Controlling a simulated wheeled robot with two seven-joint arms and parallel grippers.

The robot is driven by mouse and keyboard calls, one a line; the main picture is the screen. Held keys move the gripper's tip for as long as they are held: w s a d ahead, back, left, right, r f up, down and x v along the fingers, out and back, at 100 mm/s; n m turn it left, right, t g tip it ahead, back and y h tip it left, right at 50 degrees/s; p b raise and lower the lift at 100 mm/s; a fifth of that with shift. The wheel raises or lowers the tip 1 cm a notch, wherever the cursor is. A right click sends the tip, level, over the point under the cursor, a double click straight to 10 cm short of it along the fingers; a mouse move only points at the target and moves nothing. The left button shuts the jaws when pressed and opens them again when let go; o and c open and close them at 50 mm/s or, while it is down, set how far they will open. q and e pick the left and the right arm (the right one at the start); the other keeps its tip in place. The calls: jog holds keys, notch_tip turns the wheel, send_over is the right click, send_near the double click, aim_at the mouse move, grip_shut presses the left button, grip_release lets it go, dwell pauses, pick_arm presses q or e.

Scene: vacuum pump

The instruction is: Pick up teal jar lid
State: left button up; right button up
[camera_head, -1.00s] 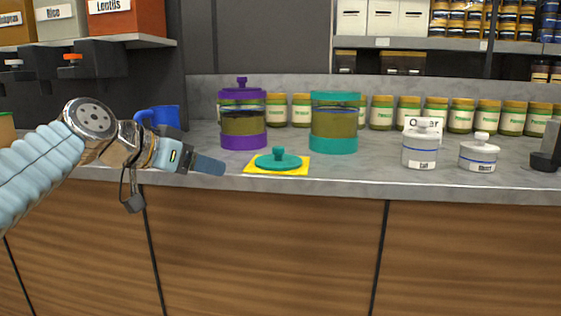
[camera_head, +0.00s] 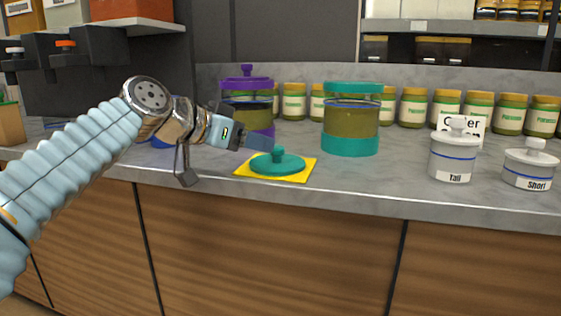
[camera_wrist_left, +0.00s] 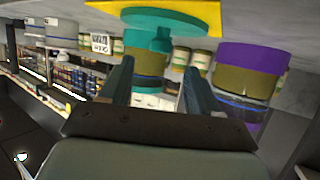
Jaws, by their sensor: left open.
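The teal jar lid (camera_head: 277,164) lies flat, knob up, on a yellow square mat (camera_head: 244,175) near the counter's front edge. My left gripper (camera_head: 270,146) is just left of and above the lid, its fingertips close to the knob. In the left wrist view, the lid (camera_wrist_left: 175,18) is at the top with its knob (camera_wrist_left: 160,40) between the lines of the two spread fingers (camera_wrist_left: 158,72). That gripper is open and empty; I cannot tell if it touches the knob. The teal jar (camera_head: 351,120) stands open behind, to the right. My right gripper is not in view.
The purple jar with its lid (camera_head: 246,84) stands behind my gripper, partly hidden. White jars labelled Tall (camera_head: 453,155) and Short (camera_head: 530,168) stand to the right. Several yellow-lidded jars line the back. The counter front (camera_head: 350,185) is clear right of the mat.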

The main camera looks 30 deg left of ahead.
aim_at(276, 146)
pick_arm(q)
jog(key=x, duration=0.8)
jog(key=shift+f, duration=0.1)
jog(key=c, duration=1.1)
jog(key=shift+p, duration=0.3)
jog(key=shift+c, duration=0.2)
